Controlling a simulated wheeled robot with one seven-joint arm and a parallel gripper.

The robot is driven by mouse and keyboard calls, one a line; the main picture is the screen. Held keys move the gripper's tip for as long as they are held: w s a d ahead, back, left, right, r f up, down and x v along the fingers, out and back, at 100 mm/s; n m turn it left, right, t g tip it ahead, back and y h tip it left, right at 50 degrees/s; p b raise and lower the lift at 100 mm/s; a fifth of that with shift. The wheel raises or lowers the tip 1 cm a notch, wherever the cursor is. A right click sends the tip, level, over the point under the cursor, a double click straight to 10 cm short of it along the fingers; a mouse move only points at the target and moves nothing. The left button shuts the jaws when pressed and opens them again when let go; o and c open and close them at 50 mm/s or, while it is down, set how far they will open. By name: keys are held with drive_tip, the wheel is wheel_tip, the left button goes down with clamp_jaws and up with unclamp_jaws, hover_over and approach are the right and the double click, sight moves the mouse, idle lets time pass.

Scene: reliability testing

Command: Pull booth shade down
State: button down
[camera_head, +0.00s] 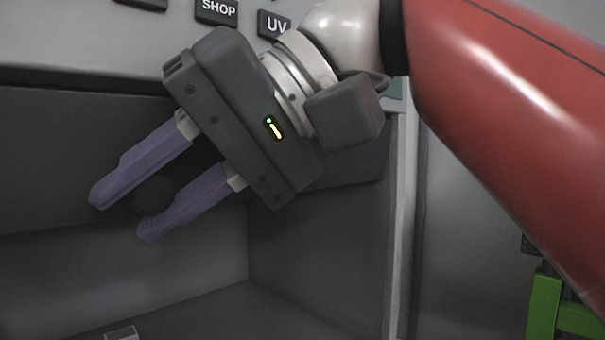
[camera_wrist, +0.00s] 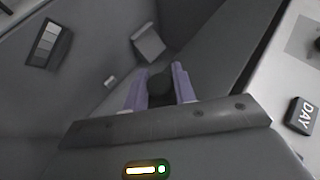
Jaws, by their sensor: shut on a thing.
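The booth shade (camera_head: 70,165) is a dark grey panel across the upper part of the booth opening in the head view. Its lower edge hangs partway down, with open booth below. A dark round knob (camera_head: 153,194) sits on it at the left. My gripper (camera_head: 122,216) has its two purple fingers on either side of the knob and is shut on it. In the wrist view the knob (camera_wrist: 160,84) shows between the fingers. My gripper's body hides part of the shade.
Buttons marked SHOP (camera_head: 216,11), UV (camera_head: 275,24) and DAY (camera_wrist: 301,115) are on the light panel. The booth interior holds a grey patch chart (camera_wrist: 47,44) and a pale block (camera_wrist: 148,43). A green frame (camera_head: 545,305) stands at the lower right.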

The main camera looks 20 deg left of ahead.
drive_tip(key=shift+d+h, duration=0.2)
drive_tip(key=shift+h, duration=0.1)
idle(0.4)
